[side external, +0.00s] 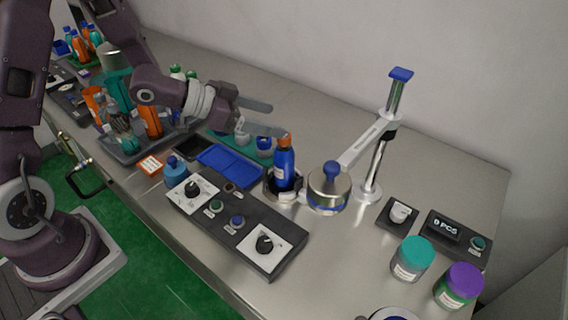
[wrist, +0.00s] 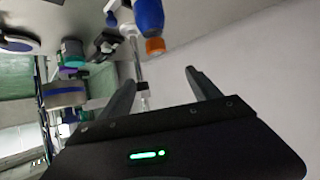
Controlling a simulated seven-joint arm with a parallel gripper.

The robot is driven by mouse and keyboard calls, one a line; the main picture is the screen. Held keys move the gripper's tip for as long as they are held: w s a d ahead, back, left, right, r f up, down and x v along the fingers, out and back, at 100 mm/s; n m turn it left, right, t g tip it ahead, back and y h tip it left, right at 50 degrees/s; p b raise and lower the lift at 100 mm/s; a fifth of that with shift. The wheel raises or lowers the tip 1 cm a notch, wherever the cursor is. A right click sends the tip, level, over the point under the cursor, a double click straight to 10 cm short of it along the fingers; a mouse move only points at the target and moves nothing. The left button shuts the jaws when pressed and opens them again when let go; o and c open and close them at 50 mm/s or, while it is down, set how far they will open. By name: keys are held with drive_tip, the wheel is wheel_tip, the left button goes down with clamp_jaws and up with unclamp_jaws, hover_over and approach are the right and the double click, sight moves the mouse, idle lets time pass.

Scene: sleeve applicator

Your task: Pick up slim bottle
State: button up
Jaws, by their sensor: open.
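A slim blue bottle (side external: 285,168) with an orange cap stands upright in a round metal holder (side external: 270,186) in the side view. In the wrist view the bottle (wrist: 148,14) shows at the top edge, cut off by the frame, with its orange cap towards my fingers. My gripper (side external: 278,121) is open and empty, its fingers apart and reaching to the right. The lower finger's tip appears close to the cap in the side view; I cannot tell whether they touch. In the wrist view the bottle lies beyond my open fingertips (wrist: 160,78), not between them.
A metal applicator head (side external: 329,190) on a post (side external: 376,165) stands just right of the bottle. A black control panel (side external: 237,222) lies in front, a blue tray (side external: 230,164) to the left. Jars (side external: 412,260) stand at the right. The table behind the post is clear.

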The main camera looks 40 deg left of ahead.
sight(284, 162)
wheel_tip(284, 162, down, 12)
drive_tip(key=r, duration=0.1)
drive_tip(key=x, duration=0.7)
drive_tip(key=shift+w+d+r, duration=0.1)
drive_tip(key=shift+w+r, duration=0.15)
clamp_jaws()
